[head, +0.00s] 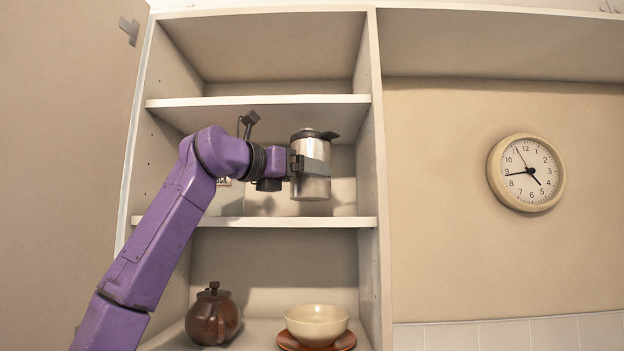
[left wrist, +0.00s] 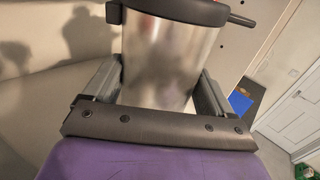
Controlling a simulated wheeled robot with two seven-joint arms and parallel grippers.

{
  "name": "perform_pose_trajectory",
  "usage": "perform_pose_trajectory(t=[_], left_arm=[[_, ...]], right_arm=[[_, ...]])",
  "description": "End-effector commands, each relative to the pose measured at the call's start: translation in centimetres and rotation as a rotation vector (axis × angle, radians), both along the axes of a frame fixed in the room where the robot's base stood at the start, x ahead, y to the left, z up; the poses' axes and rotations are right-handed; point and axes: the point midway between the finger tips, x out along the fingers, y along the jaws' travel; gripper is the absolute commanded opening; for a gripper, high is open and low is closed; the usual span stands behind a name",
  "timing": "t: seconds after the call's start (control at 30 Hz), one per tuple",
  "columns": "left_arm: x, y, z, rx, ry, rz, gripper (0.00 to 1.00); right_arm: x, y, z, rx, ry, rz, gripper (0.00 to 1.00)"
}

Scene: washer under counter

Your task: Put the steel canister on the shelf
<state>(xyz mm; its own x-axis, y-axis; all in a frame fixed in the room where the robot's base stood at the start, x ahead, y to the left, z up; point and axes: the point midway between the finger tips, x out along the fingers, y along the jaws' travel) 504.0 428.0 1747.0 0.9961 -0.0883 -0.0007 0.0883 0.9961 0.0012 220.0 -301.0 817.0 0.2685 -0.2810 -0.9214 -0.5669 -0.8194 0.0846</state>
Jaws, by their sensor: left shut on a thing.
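The steel canister (head: 313,188) is a silver cylinder with a black lid and a black spout or handle pointing right. My left gripper (head: 311,166) is shut around its body and holds it upright in the head view. The canister is in front of or inside the middle compartment, its base a little above the line of the shelf board (head: 260,222). I cannot tell whether it touches the board. The left wrist view shows the canister (left wrist: 158,62) between the two fingers (left wrist: 155,85). My right gripper is not in view.
Another shelf board (head: 260,101) is above the canister. The bottom compartment holds a brown pot (head: 213,318) and a cream bowl (head: 317,325) on a reddish saucer (head: 288,341). An open cabinet door (head: 60,120) is at left. A clock (head: 525,172) hangs at right.

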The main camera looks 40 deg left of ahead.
Motion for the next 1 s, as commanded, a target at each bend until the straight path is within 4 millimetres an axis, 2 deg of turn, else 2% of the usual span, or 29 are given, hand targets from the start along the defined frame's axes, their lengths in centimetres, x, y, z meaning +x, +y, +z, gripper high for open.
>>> perform_pose_trajectory(t=[0.03,0.2,0.5,0.87,0.9,0.93,1.0], left_arm=[[1.0,-0.1,0.6,0.000,-0.001,-0.001,0.16],[2.7,-0.2,0.1,0.000,-0.004,0.000,0.16],[2.7,-0.2,-3.1,0.000,-0.005,0.001,0.16],[2.7,-0.2,-3.6,-0.001,-0.006,0.000,0.16],[2.8,-0.2,-3.8,-0.002,-0.001,0.001,0.91],[2.8,-0.2,-3.7,-0.002,-0.001,0.001,1.00],[2.8,-0.2,-3.7,-0.002,-0.001,0.001,1.00]], right_arm=[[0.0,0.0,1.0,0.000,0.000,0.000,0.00],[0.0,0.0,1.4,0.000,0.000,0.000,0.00],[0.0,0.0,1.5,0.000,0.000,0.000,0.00],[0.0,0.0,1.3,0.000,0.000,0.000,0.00],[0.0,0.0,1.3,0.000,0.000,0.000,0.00],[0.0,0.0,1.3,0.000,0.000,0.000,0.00],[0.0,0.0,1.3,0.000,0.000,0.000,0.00]])
